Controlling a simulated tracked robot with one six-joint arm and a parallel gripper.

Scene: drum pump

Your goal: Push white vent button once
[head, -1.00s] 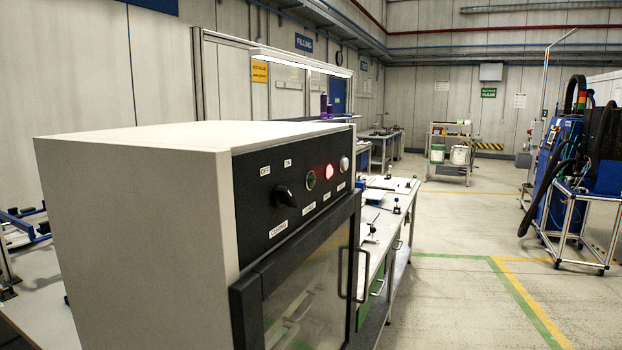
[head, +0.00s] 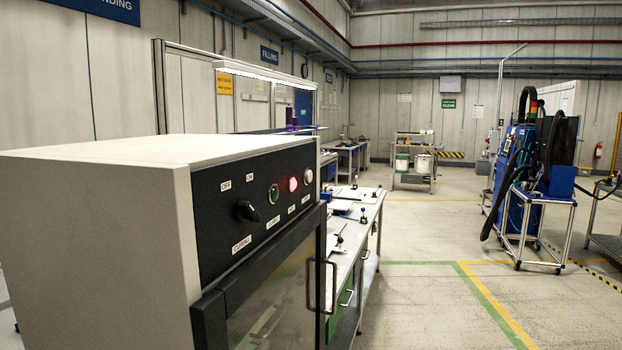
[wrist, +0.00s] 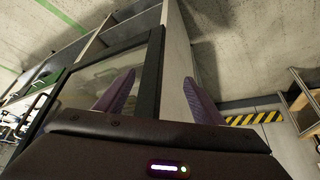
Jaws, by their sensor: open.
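The white vent button (head: 308,175) is the rightmost round control on the black front panel (head: 215,215) of a pale cabinet. Left of it on the panel are a lit red button (head: 292,184), a green-ringed control (head: 274,194) and a black rotary knob (head: 247,211). My gripper (wrist: 158,98) shows only in the wrist view, with two purple fingers spread apart and nothing between them. In that view the cabinet's dark-framed door (wrist: 100,75) and pale side lie beyond the fingers. The vent button cannot be made out in the wrist view.
The cabinet door has a bar handle (head: 321,287) that sticks out. A bench (head: 355,225) with small tools runs on behind the cabinet. A blue machine on a wheeled frame (head: 530,190) stands at right. The floor between them is clear.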

